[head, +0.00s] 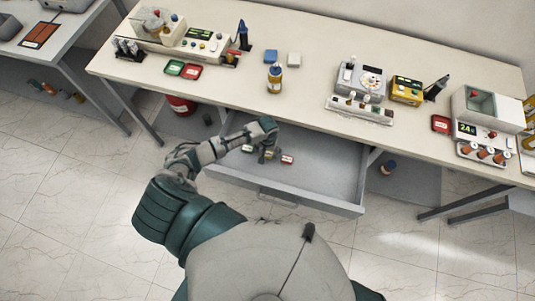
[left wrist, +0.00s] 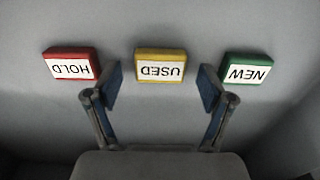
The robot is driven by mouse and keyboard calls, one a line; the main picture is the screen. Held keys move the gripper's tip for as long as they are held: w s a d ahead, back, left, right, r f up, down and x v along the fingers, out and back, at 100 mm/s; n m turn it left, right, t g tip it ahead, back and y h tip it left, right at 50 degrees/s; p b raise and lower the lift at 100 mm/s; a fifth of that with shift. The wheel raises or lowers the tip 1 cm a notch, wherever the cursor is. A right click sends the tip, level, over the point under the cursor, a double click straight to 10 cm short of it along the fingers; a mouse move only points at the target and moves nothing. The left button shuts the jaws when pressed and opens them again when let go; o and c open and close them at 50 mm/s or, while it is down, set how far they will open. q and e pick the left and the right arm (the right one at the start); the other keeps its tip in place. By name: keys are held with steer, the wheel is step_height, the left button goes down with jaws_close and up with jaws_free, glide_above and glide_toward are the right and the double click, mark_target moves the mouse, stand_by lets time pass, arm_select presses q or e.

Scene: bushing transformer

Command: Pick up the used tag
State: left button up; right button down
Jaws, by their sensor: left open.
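The used tag (left wrist: 160,65) is a yellow block with a white label reading USED, upside down in the left wrist view. It lies on the grey drawer floor between the red HOLD tag (left wrist: 71,64) and the green NEW tag (left wrist: 247,70). My left gripper (left wrist: 161,87) is open and empty, with one blue-padded finger on each side of the used tag's span, a little short of it in the picture. In the head view my left gripper (head: 266,154) is over the open drawer (head: 325,180) and partly hides the tags. My right gripper is not in view.
The drawer walls surround the tags, and its right part is empty. The table (head: 320,50) above holds a blue-and-yellow bottle (head: 274,79), several devices, and small red and green blocks. A red container (head: 181,104) stands beneath it.

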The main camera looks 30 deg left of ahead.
arm_select(q)
steer(key=c, duration=0.9)
